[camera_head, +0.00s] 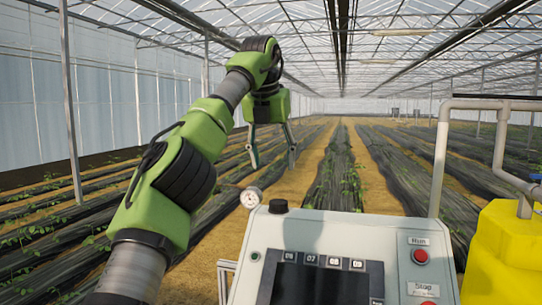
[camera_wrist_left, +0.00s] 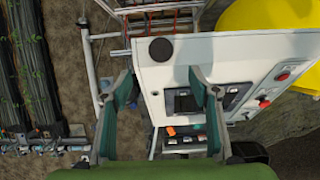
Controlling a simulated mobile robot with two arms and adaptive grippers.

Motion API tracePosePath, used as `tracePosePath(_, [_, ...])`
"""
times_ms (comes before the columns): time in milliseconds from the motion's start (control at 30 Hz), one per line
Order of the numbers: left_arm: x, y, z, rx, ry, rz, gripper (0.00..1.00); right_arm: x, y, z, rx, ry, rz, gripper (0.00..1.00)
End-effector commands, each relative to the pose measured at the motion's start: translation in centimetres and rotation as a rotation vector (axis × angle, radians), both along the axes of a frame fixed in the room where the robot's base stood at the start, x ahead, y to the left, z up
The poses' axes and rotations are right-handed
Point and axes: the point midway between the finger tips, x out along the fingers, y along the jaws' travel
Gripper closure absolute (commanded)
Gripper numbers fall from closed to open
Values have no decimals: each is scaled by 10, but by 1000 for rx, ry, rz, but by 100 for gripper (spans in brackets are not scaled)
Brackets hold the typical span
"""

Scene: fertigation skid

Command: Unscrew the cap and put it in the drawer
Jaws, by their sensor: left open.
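A round black cap (camera_head: 278,206) sits on the top of the pale control cabinet (camera_head: 312,230), near its left end. In the left wrist view the cap (camera_wrist_left: 161,49) shows as a dark disc beyond the fingertips. My left gripper (camera_head: 273,155) hangs with fingers pointing down, above and apart from the cap. In the wrist view its two fingers (camera_wrist_left: 160,80) are spread wide with nothing between them. I cannot clearly make out a drawer; a dark compartment-like part (camera_wrist_left: 185,142) with an orange item (camera_wrist_left: 170,131) shows low on the cabinet front. My right gripper is not in view.
The cabinet front has a dark screen (camera_head: 318,283), a red Run button (camera_head: 420,256) and a Stop button. A gauge (camera_head: 251,197) stands at the cabinet's left. A yellow tank (camera_head: 505,255) and grey pipes (camera_head: 440,160) stand right. Air above the cabinet is free.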

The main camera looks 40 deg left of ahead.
Motion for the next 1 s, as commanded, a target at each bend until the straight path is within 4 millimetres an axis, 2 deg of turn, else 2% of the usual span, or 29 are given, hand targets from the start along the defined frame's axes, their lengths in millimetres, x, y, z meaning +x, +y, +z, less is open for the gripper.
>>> tracePosePath(100, [6, 4, -19, -1, 2, -1, 45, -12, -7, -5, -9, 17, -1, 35])
tracePosePath(233, [14, 8, -42, -2, 4, -1, 45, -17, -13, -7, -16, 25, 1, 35])
tracePosePath(433, [27, 15, -78, -2, 5, 0, 45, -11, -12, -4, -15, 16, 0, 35])
tracePosePath(600, [37, 20, -102, -1, 3, -1, 45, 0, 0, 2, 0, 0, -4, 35])
tracePosePath(800, [43, 23, -118, -1, 2, -1, 45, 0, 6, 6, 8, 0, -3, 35])
tracePosePath(1000, [45, 23, -123, -1, -1, -2, 45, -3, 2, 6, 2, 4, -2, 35])
